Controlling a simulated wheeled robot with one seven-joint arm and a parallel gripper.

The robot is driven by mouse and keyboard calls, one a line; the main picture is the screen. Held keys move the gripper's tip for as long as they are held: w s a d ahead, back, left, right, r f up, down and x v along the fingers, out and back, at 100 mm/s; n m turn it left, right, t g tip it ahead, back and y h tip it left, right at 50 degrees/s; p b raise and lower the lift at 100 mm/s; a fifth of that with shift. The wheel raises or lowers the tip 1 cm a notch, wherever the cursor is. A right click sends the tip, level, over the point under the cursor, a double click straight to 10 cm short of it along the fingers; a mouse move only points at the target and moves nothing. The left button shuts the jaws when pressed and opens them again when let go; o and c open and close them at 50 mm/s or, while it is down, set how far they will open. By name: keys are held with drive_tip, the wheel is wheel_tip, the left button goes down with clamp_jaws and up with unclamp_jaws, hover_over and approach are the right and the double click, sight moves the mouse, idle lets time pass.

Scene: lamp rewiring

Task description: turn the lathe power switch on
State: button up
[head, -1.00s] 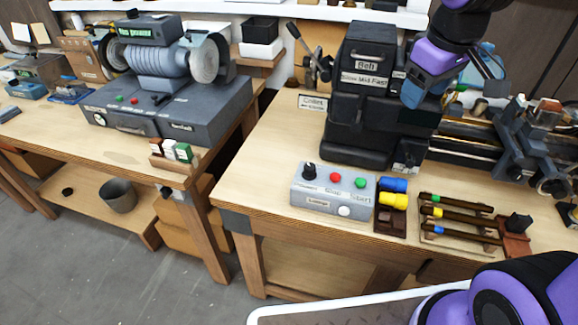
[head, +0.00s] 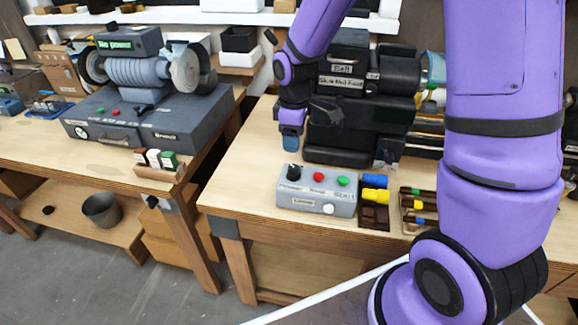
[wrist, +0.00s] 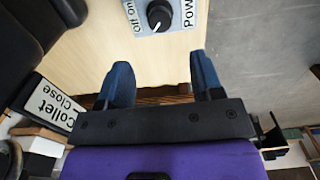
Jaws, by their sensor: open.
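The lathe control box (head: 318,203) is a grey box near the front edge of the workbench. Its black power knob (head: 293,172) is at the box's left end, beside a red stop button (head: 318,177) and a green start button (head: 342,181). In the wrist view the power knob (wrist: 159,15) shows at the top, with "Off on" lettering to its left. My gripper (head: 291,140) points down above and behind the knob. Its two blue fingers (wrist: 160,80) are apart with nothing between them, and the knob lies beyond their tips.
The black lathe (head: 350,130) stands behind the box. A collet sign (wrist: 50,105) is near my gripper. Blue and yellow pieces (head: 375,188) sit just right of the box. A bench grinder (head: 150,75) is on the left bench.

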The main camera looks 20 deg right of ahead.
sight(294, 167)
wheel_tip(294, 167, down, 10)
drive_tip(key=shift+r, duration=0.1)
idle(0.4)
drive_tip(key=shift+c, duration=0.3)
drive_tip(key=c, duration=0.9)
drive_tip(key=shift+o, duration=0.2)
